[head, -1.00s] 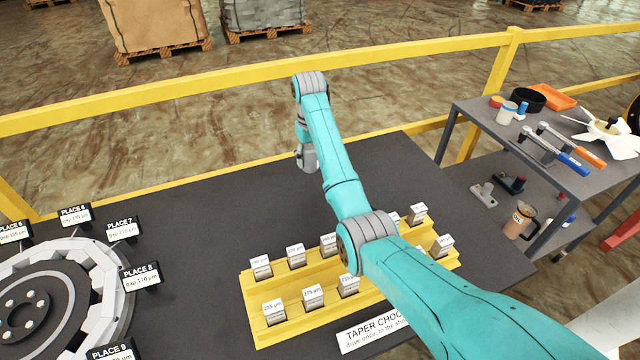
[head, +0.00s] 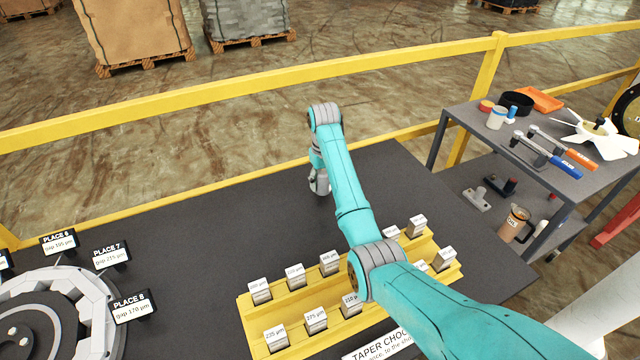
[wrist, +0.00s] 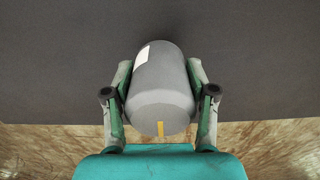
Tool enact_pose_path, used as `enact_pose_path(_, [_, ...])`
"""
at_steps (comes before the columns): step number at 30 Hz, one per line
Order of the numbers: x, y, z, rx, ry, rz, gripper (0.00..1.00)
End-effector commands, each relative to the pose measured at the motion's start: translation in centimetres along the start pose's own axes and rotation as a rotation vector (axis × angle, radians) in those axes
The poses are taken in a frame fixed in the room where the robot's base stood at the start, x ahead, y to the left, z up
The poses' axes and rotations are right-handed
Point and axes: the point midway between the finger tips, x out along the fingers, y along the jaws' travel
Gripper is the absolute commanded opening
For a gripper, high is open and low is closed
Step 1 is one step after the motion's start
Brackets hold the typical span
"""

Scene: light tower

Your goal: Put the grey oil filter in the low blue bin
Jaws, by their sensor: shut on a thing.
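The grey oil filter (wrist: 160,85) is a smooth rounded cylinder with a white label patch and a short yellow stripe. It shows large in the wrist view. My gripper (wrist: 160,75) is shut on it, with one green-and-grey finger on each side. In the head view my gripper (head: 319,183) hangs at the end of the arm over the far part of the dark table; the filter cannot be made out there. The low blue bin is not seen in either view.
A yellow stepped rack (head: 300,312) with several labelled blocks stands on the dark table (head: 200,235) below my arm. A round segmented part (head: 95,290) is at left. A yellow rail (head: 250,83) runs behind. A grey tool cart (head: 480,120) stands at right.

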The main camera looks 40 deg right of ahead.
Motion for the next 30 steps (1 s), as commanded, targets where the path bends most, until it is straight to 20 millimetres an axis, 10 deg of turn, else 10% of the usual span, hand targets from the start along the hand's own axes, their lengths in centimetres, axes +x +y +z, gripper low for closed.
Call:
enact_pose_path(15, [2.1, 0.3, 0.7, 0.001, 0.001, 0.0, 0.01])
enact_pose_path(16, [2.1, 0.3, 0.7, 0.001, 0.0, 0.0, 0.64])
enact_pose_path(18, [2.1, 0.3, 0.7, 0.001, 0.0, 0.0, 0.82])
enact_pose_path(30, [1.7, 0.3, 0.6, 0.001, 0.002, 0.0, 0.82])
